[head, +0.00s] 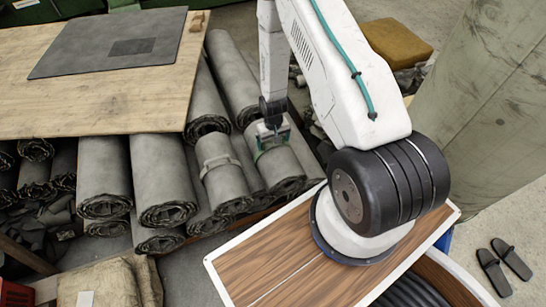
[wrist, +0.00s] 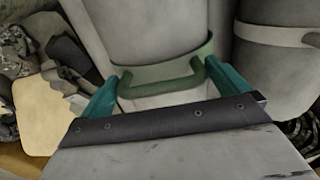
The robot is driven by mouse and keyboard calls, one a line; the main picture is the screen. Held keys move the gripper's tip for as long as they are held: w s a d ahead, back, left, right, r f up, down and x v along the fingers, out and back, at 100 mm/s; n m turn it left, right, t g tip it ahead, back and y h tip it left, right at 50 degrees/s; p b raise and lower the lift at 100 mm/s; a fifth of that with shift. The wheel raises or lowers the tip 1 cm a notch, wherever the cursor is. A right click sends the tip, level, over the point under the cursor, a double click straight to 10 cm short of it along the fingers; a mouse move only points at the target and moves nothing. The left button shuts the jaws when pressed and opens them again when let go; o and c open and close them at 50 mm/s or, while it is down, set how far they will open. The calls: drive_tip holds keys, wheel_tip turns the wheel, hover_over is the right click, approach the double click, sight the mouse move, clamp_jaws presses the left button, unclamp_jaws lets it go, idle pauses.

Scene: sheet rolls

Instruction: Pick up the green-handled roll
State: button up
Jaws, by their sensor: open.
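The green-handled roll (head: 281,168) is a thick grey sheet roll lying among other rolls, right of the middle group in the head view. In the wrist view the same roll (wrist: 140,28) has a green band around it and a raised green handle (wrist: 150,88). My gripper (head: 271,137) is over the band in the head view. In the wrist view its teal fingers (wrist: 163,76) are open, one on each side of the handle. I cannot tell whether either finger touches the handle. My arm hides part of the roll's far side.
A roll with a grey band and handle (head: 222,172) lies just left; it also shows at right in the wrist view (wrist: 272,32). More grey rolls (head: 103,170) lie farther left. A wooden table (head: 95,105) with a dark sheet (head: 75,55) stands behind. A yellow-brown block (head: 394,42) is back right.

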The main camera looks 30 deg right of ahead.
drive_tip(key=c, duration=0.8)
drive_tip(key=shift+r, duration=0.1)
drive_tip(key=shift+c, duration=1.3)
drive_tip(key=shift+w, duration=0.1)
